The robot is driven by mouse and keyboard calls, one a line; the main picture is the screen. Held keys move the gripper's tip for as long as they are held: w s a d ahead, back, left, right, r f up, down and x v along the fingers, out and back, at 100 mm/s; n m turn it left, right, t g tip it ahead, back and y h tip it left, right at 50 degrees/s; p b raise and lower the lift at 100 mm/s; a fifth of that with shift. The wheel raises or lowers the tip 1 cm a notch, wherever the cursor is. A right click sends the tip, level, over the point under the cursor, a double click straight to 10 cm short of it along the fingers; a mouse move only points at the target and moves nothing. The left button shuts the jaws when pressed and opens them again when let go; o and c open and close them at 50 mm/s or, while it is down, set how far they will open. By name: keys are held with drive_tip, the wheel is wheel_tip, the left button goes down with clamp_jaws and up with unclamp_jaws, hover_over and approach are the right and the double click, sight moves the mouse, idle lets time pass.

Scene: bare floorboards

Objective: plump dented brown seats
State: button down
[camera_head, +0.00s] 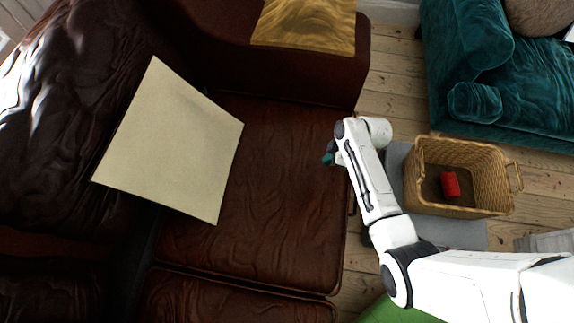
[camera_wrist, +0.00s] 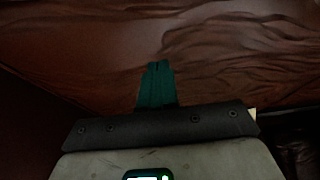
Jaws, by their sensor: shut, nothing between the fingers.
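The brown leather sofa has a seat cushion (camera_head: 285,150) under a beige square pillow (camera_head: 170,145) that leans across its left part and the backrest. A second brown seat cushion (camera_head: 225,303) lies at the bottom of the head view. The leather shows creases; I cannot tell a dent from them. My gripper (camera_head: 328,158) is at the right edge of the upper seat. In the wrist view its teal fingers (camera_wrist: 157,84) are together and empty, in front of brown wrinkled leather (camera_wrist: 230,60). I cannot tell whether they touch it.
A wicker basket (camera_head: 460,208) with a red object (camera_head: 451,184) inside stands right of my arm. A teal armchair (camera_head: 500,75) is at the upper right. A gold cloth (camera_head: 305,25) covers the sofa arm. Bare floorboards (camera_head: 395,75) lie between sofa and armchair.

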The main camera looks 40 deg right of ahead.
drive_tip(key=shift+f+b, duration=0.55)
drive_tip(key=shift+f, duration=0.15)
drive_tip(key=shift+r+p, duration=1.55)
drive_tip(key=shift+f, duration=0.1)
drive_tip(key=s+a+p, duration=0.2)
drive_tip(key=s+a, duration=0.1)
drive_tip(key=a, duration=0.1)
drive_tip(key=s+a+p, duration=0.2)
drive_tip(key=s+a, duration=0.1)
drive_tip(key=a, duration=0.1)
drive_tip(key=s+a+p, duration=0.2)
drive_tip(key=s+a, duration=0.1)
drive_tip(key=a, duration=0.1)
drive_tip(key=shift+a, duration=0.2)
drive_tip(key=shift+s+a, duration=0.15)
drive_tip(key=shift+a, duration=0.1)
drive_tip(key=shift+f, duration=0.1)
